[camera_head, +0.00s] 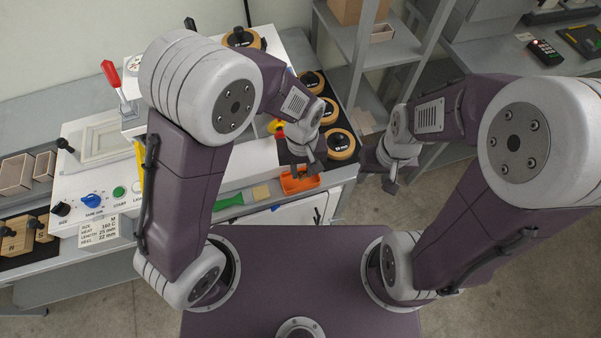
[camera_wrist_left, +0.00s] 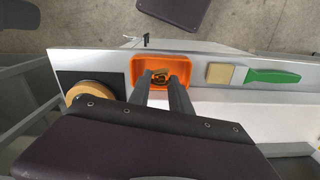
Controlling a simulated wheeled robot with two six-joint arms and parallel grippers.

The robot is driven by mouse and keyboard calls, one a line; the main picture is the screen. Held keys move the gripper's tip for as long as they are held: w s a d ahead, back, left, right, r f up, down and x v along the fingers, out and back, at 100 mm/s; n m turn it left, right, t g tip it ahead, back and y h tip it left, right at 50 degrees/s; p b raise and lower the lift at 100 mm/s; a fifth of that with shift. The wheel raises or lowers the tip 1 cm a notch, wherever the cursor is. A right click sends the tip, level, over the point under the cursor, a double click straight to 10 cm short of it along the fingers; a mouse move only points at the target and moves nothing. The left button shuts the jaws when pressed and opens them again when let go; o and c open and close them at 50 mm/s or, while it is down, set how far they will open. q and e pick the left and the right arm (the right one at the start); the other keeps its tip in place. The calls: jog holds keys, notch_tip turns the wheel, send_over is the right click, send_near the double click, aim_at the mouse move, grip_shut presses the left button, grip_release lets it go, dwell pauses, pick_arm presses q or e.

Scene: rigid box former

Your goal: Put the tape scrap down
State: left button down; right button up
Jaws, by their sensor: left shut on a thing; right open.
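My left gripper (camera_head: 304,172) is above an orange bin (camera_head: 300,188) at the bench's front edge. In the left wrist view the two fingers of this gripper (camera_wrist_left: 161,82) reach over the same orange bin (camera_wrist_left: 150,59). A small tan and dark piece, the tape scrap (camera_wrist_left: 160,75), shows between the fingertips, and the gripper is shut on it. I cannot tell whether it touches the bin's floor. In the head view the scrap is hidden. My right gripper (camera_head: 390,184) is open and empty, over the floor right of the bench.
A tan block (camera_wrist_left: 219,73) and a green-handled tool (camera_wrist_left: 272,76) lie beside the bin. Tape rolls (camera_head: 341,144) stand on a black panel behind it. A red-handled lever (camera_head: 112,76) and control knobs are on the machine at left. A grey shelf (camera_head: 385,55) stands behind.

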aim_at(300, 175)
pick_arm(q)
jog(key=shift+w+a+f, duration=0.2)
jog(key=shift+w+f, duration=0.15)
jog(key=shift+w, duration=0.25)
jog(key=shift+s+f, duration=0.1)
jog(key=shift+f, duration=0.05)
notch_tip(300, 175, down, 4)
jog(key=shift+r, duration=0.1)
jog(key=shift+b, duration=0.3)
jog(key=c, duration=1.2)
grip_release()
